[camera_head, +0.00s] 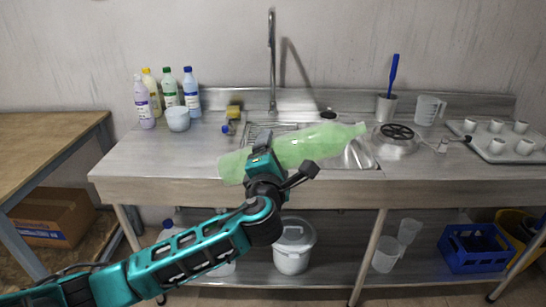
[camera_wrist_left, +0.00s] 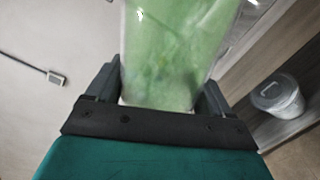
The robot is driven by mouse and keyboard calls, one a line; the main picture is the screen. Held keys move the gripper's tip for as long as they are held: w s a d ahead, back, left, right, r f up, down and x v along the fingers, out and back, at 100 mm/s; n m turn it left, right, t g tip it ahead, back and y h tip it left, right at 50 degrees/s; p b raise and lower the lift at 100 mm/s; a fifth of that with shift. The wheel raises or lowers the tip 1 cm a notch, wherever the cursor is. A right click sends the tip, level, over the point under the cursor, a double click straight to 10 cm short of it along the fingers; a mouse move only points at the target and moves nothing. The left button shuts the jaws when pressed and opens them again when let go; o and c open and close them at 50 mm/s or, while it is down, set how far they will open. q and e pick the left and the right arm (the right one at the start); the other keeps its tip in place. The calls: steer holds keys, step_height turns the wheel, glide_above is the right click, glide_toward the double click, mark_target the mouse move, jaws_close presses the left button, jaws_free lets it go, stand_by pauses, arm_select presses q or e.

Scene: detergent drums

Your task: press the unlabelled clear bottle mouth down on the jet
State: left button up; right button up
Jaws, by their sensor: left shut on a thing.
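A pale green, see-through bottle (camera_head: 310,146) with no label in sight is held nearly level above the front of the sink counter, its narrow mouth end to the right and slightly up. My left gripper (camera_head: 285,160) is shut around its body; the left wrist view shows the bottle (camera_wrist_left: 170,55) between the two fingers (camera_wrist_left: 160,92). A round steel rinser with a dark spoked grille (camera_head: 397,132), which looks like the jet, sits on the counter right of the bottle's mouth, apart from it. Its nozzle is too small to make out. My right gripper is out of view.
A tall tap (camera_head: 272,60) rises behind the sink. Labelled bottles (camera_head: 191,93) and a white cup (camera_head: 178,119) stand at the left. A clear jug (camera_head: 428,108), a brush holder (camera_head: 386,107) and a tray of cups (camera_head: 470,146) lie around the rinser.

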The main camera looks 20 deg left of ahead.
arm_select(q)
steer(key=m, duration=0.2)
steer(key=w+m, duration=0.1)
steer(key=m, duration=0.1)
steer(key=shift+a+r, duration=0.1)
steer(key=shift+a+m, duration=0.1)
steer(key=shift+m, duration=0.2)
steer(key=shift+m, duration=2.2)
steer(key=m, duration=0.2)
steer(key=shift+m, duration=1.3)
